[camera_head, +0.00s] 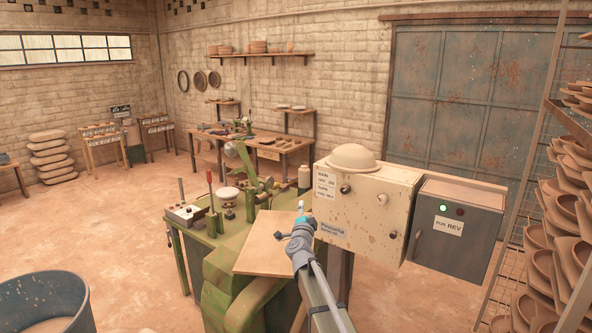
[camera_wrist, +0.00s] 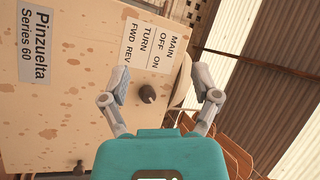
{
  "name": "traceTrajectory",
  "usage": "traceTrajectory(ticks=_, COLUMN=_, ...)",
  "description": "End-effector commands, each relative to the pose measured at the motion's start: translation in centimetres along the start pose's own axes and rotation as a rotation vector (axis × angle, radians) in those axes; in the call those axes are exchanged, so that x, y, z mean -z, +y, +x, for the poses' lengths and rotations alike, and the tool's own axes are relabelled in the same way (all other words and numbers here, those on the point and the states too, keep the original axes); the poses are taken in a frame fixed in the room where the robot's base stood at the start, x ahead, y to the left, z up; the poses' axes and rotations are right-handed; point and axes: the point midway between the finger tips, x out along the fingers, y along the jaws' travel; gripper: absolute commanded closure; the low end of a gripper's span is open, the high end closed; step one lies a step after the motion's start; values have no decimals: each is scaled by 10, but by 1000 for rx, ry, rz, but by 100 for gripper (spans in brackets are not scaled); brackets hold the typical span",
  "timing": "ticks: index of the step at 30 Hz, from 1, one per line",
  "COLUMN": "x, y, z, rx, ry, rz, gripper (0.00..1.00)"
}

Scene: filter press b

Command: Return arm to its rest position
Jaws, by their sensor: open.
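My arm reaches up from the bottom of the head view. Its gripper (camera_head: 301,208) is small there, in front of the left side of a cream control box (camera_head: 367,215). In the wrist view my gripper (camera_wrist: 162,84) is open, its two grey fingers spread apart with nothing held. A dark round knob (camera_wrist: 147,94) on the box face shows between the fingers, beside a label reading MAIN, OFF ON, TURN, FWD REV. I cannot tell how far the fingertips are from the knob, but no grip on it shows. The knob also shows in the head view (camera_head: 345,188).
A dark grey box (camera_head: 457,226) with a lit green lamp and a RUN REV sign adjoins the control box. A green machine table (camera_head: 215,232) with levers stands left of my arm. A rack of bowls (camera_head: 565,215) is at right. Open floor lies left.

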Motion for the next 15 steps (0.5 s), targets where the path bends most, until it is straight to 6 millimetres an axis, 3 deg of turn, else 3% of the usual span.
traceTrajectory(ticks=15, x=-56, y=100, z=-100, rx=-25, ry=-575, rz=-356, gripper=21)
